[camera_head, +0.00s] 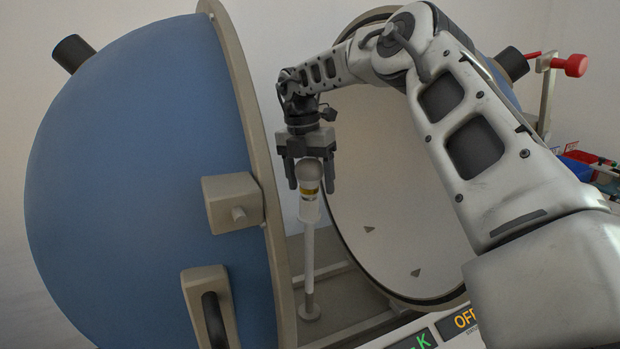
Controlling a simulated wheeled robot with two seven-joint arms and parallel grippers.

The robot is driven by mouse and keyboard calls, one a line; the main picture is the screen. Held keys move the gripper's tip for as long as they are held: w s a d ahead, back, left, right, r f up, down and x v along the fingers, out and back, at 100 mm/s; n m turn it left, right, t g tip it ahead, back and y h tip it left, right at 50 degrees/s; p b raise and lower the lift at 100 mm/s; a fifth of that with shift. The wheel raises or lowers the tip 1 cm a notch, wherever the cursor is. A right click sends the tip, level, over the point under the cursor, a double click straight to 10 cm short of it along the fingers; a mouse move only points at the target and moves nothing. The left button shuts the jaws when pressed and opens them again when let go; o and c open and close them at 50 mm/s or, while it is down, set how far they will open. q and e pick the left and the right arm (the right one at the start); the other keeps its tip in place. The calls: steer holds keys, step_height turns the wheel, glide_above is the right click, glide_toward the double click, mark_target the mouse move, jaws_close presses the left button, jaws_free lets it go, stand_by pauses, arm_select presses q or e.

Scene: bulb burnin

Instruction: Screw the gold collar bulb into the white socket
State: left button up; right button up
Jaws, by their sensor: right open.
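The bulb (309,170) has a frosted round top and a gold collar (309,190). It stands upright at the white socket (310,208), which sits on top of a thin white post (309,255). How deep its base is in the socket cannot be told. My right gripper (310,180) points down over the bulb, with one finger on each side of it. The fingers look apart from the glass, and the gripper is open. My left gripper is not in view.
The blue hemisphere (140,170) with its tan rim stands close on the left, and the other, white-lined hemisphere (385,220) stands on the right. A display panel (465,320) is at the bottom. Coloured bins (585,160) are at the far right.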

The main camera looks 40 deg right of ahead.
steer(key=n, duration=0.6)
steer(key=shift+a+t+h+b, duration=0.15)
steer(key=shift+t+h+b, duration=0.15)
steer(key=shift+b, duration=0.1)
steer(key=n, duration=0.6)
steer(key=shift+n+t, duration=0.3)
steer(key=shift+t, duration=0.1)
steer(key=n, duration=0.3)
steer(key=shift+n+t, duration=0.3)
steer(key=shift+n, duration=0.1)
steer(key=n, duration=0.5)
steer(key=shift+w+n+t, duration=0.1)
steer(key=shift+n+t, duration=0.2)
steer(key=shift+a, duration=0.1)
